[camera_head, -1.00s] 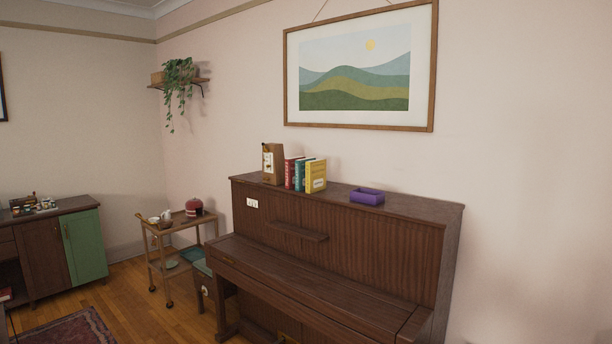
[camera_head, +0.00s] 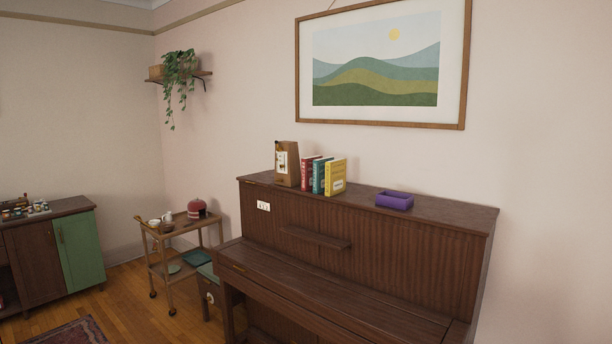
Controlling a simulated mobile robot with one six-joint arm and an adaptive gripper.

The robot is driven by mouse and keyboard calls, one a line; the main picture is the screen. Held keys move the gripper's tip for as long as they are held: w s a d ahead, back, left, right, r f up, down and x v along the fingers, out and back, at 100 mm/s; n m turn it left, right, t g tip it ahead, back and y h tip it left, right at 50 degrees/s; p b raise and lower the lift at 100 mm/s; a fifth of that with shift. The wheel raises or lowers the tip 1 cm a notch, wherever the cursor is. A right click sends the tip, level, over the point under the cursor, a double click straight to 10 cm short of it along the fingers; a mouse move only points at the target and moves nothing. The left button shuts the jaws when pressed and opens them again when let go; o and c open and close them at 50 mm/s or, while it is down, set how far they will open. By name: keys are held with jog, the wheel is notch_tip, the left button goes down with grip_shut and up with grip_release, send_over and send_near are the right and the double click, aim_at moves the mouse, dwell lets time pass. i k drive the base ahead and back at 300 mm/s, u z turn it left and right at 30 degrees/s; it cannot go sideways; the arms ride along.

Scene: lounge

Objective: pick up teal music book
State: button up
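The teal music book (camera_head: 319,176) stands upright on top of the brown upright piano (camera_head: 455,211). It is between a red book (camera_head: 307,173) on its left and a yellow book (camera_head: 336,177) on its right. Mostly its spine shows; its covers are largely hidden by the neighbouring books. My gripper is not in view.
A wooden box-like object (camera_head: 287,163) stands left of the books, and a purple tray (camera_head: 394,201) sits to their right on the piano top. A wooden trolley (camera_head: 160,238) and a cabinet (camera_head: 80,248) stand at left. Some wooden floor (camera_head: 125,301) is clear in front of them.

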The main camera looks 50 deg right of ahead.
aim_at(319, 166)
jog(key=z, duration=0.05)
jog(key=i, duration=1.45)
jog(key=z, duration=1)
jog(key=i, duration=0.55)
jog(key=z, duration=0.7)
jog(key=i, duration=0.95)
jog(key=k, duration=0.4)
